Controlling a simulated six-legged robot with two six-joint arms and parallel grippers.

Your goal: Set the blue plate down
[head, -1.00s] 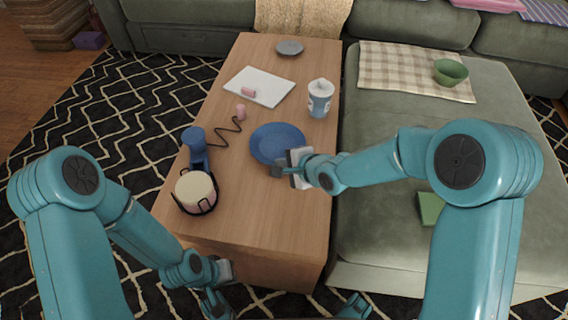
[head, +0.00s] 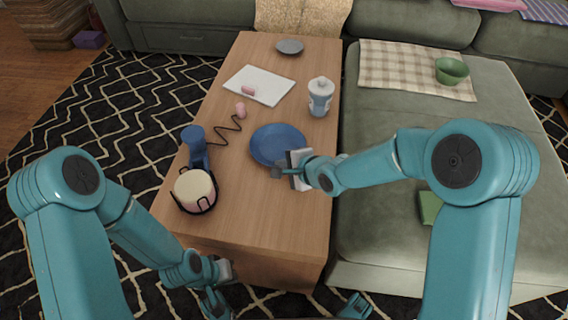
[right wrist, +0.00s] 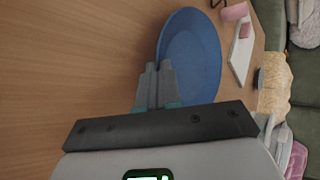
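The blue plate (head: 278,144) is near the middle of the wooden table (head: 262,225), face up and roughly level. My right gripper (head: 279,171) is at the plate's near right rim. In the right wrist view its two fingers (right wrist: 157,72) are close together with the rim of the plate (right wrist: 192,55) between them. I cannot tell whether the plate's underside touches the table. My left gripper (head: 222,270) is low by the table's front left edge, away from the plate; its fingers are not clear.
A blue lamp-like item (head: 194,148) and a cream-topped pot (head: 195,190) stand left of the plate. A white board (head: 262,83) and grey dish (head: 290,47) lie farther back. The table's front is bare.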

